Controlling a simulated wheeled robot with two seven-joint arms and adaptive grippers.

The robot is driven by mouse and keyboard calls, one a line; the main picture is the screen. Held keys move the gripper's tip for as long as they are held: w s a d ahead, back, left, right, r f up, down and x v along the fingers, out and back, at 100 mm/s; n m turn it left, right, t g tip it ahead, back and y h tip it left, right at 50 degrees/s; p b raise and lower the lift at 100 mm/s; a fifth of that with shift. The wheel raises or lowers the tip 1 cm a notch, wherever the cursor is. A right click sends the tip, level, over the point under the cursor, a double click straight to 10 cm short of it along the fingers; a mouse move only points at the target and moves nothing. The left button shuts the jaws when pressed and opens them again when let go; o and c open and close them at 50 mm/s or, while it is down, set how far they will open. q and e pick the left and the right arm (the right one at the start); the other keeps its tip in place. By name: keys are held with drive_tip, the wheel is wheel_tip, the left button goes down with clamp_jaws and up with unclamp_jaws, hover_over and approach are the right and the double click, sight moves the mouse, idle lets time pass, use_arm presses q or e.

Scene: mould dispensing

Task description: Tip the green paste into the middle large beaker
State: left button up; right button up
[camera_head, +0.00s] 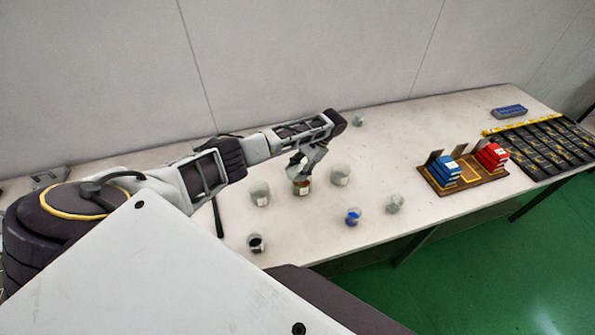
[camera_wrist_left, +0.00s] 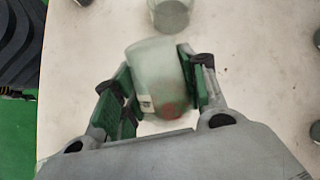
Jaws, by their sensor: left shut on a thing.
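My left gripper (camera_head: 303,170) is over the middle large beaker (camera_head: 303,189), which has a white label and red in it. In the left wrist view, the left gripper (camera_wrist_left: 160,85) is shut on a clear, tilted beaker (camera_wrist_left: 155,62) with a greenish tint. A reddish patch and a blurred label show low in that spot; I cannot tell which vessel they belong to. The green paste itself is not clear in either view. Two other large beakers stand to the left (camera_head: 260,194) and right (camera_head: 340,175) of the middle one. My right gripper is not in view.
Small beakers stand near the front: one dark (camera_head: 256,243), one blue (camera_head: 353,217), one clear (camera_head: 394,204). Another is at the back (camera_head: 359,120). A wooden tray (camera_head: 464,187) with blue and red blocks and a black grid mat (camera_head: 545,145) lie right. Bare table lies between.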

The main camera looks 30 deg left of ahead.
sight(295, 166)
use_arm(q)
drive_tip(key=shift+r, duration=0.25)
drive_tip(key=shift+r, duration=1.75)
drive_tip(key=shift+r+t+h, duration=0.15)
drive_tip(key=shift+t+h, duration=0.35)
drive_tip(key=shift+t, duration=0.6)
